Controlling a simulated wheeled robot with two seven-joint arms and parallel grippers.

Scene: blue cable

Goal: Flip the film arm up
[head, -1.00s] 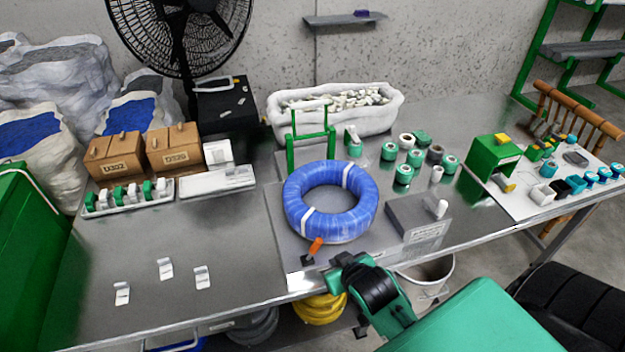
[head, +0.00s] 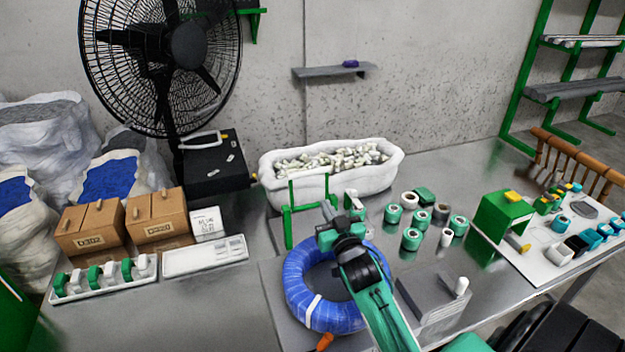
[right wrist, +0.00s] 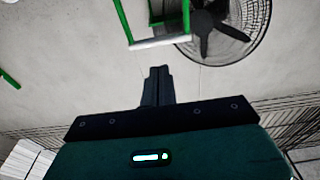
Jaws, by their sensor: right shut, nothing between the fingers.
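The green film arm frame (head: 291,205) stands on the bench behind the blue cable coil (head: 297,285), its right part partly covered by my gripper. In the right wrist view a green frame with a pale crossbar (right wrist: 160,42) shows at the top, beyond my fingers. My right gripper (head: 327,209) is over the far side of the coil, close to the frame. Its fingers (right wrist: 157,84) are together and empty; I cannot tell whether they touch the frame. My left gripper is out of view.
A white bin of small fittings (head: 275,195) stands behind the frame. Several green and white tape rolls (head: 411,239) stand to the right of my gripper. A grey block (head: 425,300) lies right of the coil. A black fan (head: 190,45) stands back left.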

